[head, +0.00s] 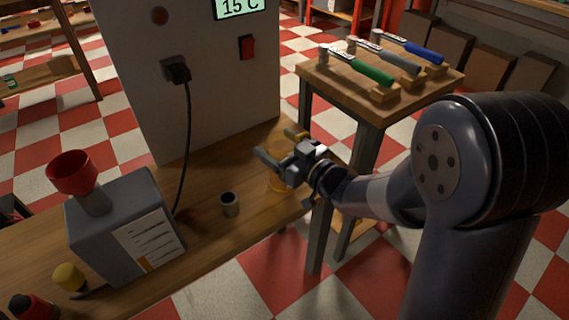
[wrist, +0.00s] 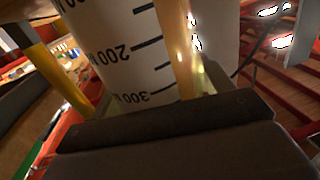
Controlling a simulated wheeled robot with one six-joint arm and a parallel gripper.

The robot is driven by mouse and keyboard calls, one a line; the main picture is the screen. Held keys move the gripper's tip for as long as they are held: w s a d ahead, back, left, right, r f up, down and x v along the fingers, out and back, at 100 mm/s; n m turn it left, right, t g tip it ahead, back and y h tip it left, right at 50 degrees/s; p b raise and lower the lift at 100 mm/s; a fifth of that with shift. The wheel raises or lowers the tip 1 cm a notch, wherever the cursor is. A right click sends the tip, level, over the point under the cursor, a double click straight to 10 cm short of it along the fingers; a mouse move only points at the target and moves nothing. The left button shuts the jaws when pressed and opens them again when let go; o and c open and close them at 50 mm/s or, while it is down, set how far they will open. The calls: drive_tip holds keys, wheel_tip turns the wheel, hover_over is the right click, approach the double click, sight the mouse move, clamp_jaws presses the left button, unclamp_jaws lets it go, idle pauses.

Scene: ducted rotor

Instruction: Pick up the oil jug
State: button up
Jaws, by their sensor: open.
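In the wrist view the jug (wrist: 130,50) fills the middle, very close, with a pale face carrying black graduation marks and the figures 200 and 300. My gripper is open, with its jaws at the jug's upper part. I cannot tell whether either finger touches it.
A grey box with a red funnel (head: 73,172) and a small dark cup (head: 229,204) stand left on the bench (head: 200,200). A grey cabinet (head: 200,110) with a hanging black cable stands behind. A side table (head: 345,90) with several hammers is beyond my arm.

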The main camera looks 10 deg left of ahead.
drive_tip(key=shift+a, duration=0.15)
drive_tip(key=c, duration=1)
drive_tip(key=shift+w+r, duration=0.1)
drive_tip(key=shift+c, duration=0.2)
